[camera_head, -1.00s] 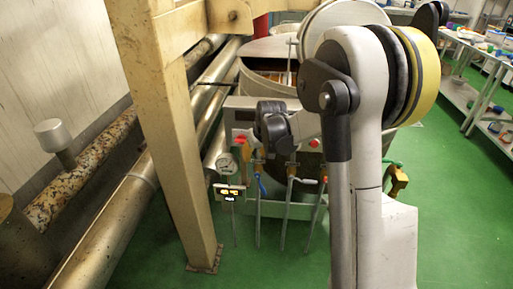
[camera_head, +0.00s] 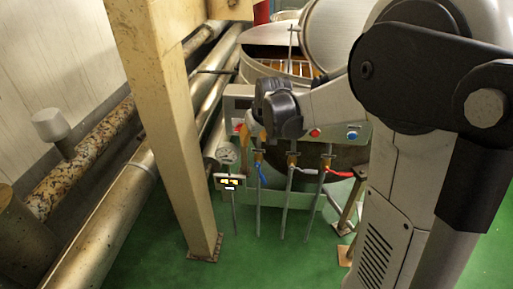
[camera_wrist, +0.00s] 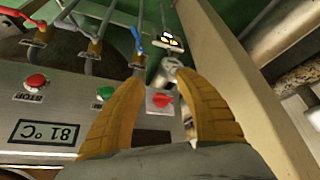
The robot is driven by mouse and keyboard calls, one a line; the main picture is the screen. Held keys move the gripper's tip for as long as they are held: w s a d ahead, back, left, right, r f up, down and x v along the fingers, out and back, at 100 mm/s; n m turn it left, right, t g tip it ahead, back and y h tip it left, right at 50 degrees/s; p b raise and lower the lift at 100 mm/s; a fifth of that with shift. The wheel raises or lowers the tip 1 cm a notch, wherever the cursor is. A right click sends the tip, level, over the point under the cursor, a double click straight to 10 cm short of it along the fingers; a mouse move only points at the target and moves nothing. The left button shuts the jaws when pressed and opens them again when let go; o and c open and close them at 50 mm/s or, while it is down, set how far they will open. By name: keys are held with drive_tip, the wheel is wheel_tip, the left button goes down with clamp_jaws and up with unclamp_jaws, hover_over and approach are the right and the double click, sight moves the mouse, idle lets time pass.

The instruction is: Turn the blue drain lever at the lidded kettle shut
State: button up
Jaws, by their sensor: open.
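The blue drain lever (camera_head: 262,172) is on the leftmost of the drain pipes below the kettle's control panel, and it hangs down at a slant. In the wrist view the blue lever (camera_wrist: 136,37) lies beyond my left fingertip. The kettle (camera_head: 285,70) has a rim with a grate inside, and its round lid (camera_head: 335,35) is raised. My gripper (camera_wrist: 158,78) has two orange-brown fingers, open and empty, in front of the panel. In the head view my wrist hides part of the panel, and my gripper (camera_head: 244,138) shows just above and left of the lever, apart from it.
A white lever (camera_head: 302,169) and a red lever (camera_head: 338,173) sit to the right. The panel (camera_wrist: 85,125) carries buttons, a red knob (camera_wrist: 161,100) and a temperature display. A gauge (camera_head: 227,153) and a beige post (camera_head: 170,130) stand at left, close to my gripper.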

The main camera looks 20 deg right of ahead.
drive_tip(key=w+d+f+n, duration=0.2)
drive_tip(key=w+d+f, duration=0.25)
drive_tip(key=f, duration=0.55)
drive_tip(key=n, duration=0.3)
approach(263, 178)
drive_tip(key=shift+n+g, duration=0.3)
drive_tip(key=b+x, duration=0.1)
drive_tip(key=x, duration=0.2)
drive_tip(key=b+x, duration=0.1)
drive_tip(key=x, duration=0.3)
drive_tip(key=b+x, duration=0.2)
drive_tip(key=x, duration=0.2)
drive_tip(key=shift+w+d, duration=0.15)
drive_tip(key=shift+w, duration=0.25)
clamp_jaws()
